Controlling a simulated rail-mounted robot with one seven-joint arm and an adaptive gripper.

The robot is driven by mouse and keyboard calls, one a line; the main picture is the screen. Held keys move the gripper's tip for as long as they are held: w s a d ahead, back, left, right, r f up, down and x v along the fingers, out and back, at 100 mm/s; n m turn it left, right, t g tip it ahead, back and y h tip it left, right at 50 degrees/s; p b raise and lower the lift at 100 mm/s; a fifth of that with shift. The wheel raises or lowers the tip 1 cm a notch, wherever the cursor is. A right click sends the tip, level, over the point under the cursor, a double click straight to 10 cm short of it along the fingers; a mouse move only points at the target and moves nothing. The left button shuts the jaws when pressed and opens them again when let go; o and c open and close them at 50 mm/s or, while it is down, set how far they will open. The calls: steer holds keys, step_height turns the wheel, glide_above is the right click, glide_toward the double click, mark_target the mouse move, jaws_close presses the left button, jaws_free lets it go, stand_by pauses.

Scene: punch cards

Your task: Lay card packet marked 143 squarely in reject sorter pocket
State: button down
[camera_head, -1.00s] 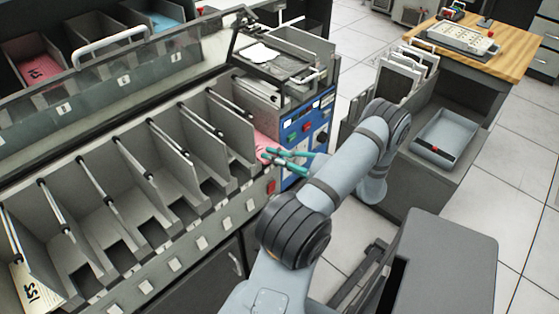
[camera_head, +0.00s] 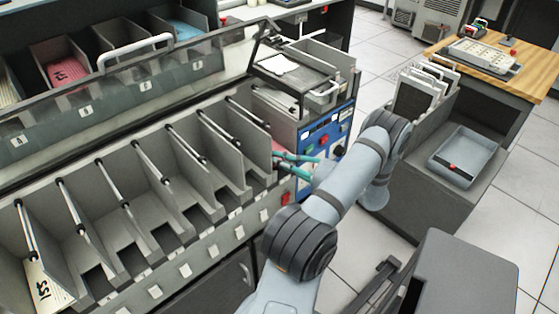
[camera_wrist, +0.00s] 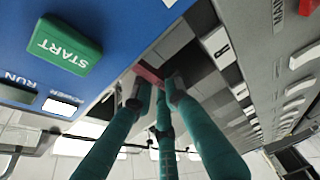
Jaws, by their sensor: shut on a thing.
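My gripper (camera_head: 277,158) has green fingers and is at the mouth of the right-end pocket of the sorter row. It is shut on a pink card packet (camera_wrist: 148,75), whose edge shows beyond the fingertips in the wrist view. In the head view only a small pink strip (camera_head: 277,146) shows; the divider hides the rest. The packet's number cannot be read. The end pocket lies beside the blue control panel (camera_head: 327,135). A small dark-marked label (camera_wrist: 218,47) is near the fingers in the wrist view. Whether the packet touches the pocket floor is hidden.
Grey dividers with dark-ended rods separate several pockets leftward. A cream packet marked 151 (camera_head: 46,288) lies in the left-end pocket. A green START button (camera_wrist: 63,46) is near my fingers. A clear guard (camera_head: 140,85) runs behind the pockets. A blue-grey tray (camera_head: 462,158) is at right.

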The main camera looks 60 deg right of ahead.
steer(key=shift+f, duration=0.1)
steer(key=shift+f+b, duration=0.75)
steer(key=shift+f, duration=0.1)
steer(key=c, duration=1.7)
jaws_free()
steer(key=shift+o, duration=0.2)
steer(key=shift+s, duration=0.1)
steer(key=s+d, duration=0.1)
steer(key=s, duration=1.1)
